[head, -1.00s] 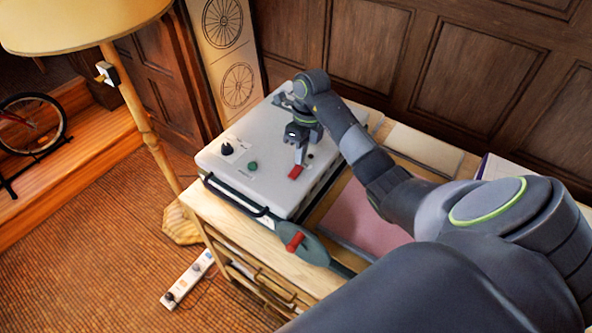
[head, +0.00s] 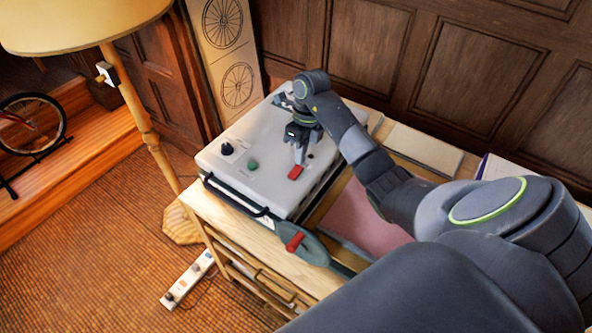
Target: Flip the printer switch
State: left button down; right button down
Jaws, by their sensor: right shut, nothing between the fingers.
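The printer (head: 270,185) is a pale grey box with a dark front bar, on a wooden cabinet. On its top are a red switch (head: 295,173), a green button (head: 252,164) and a black knob (head: 227,149). My right gripper (head: 299,161) points down over the printer top, shut and empty, with its tips at or just above the far edge of the red switch. I cannot tell whether they touch. My left gripper is not in view.
A dark green piece with a red handle (head: 295,242) sits at the printer's front right corner. A lamp (head: 140,110) stands at the left. A power strip (head: 187,280) lies on the floor. A wood-panelled wall (head: 420,70) is behind.

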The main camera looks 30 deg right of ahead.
jog(key=shift+f+b, duration=1)
jog(key=shift+f, duration=0.05)
dwell(0.6)
jog(key=shift+r, duration=0.1)
notch_tip(320, 180, up, 7)
jog(key=p, duration=0.7)
dwell(0.4)
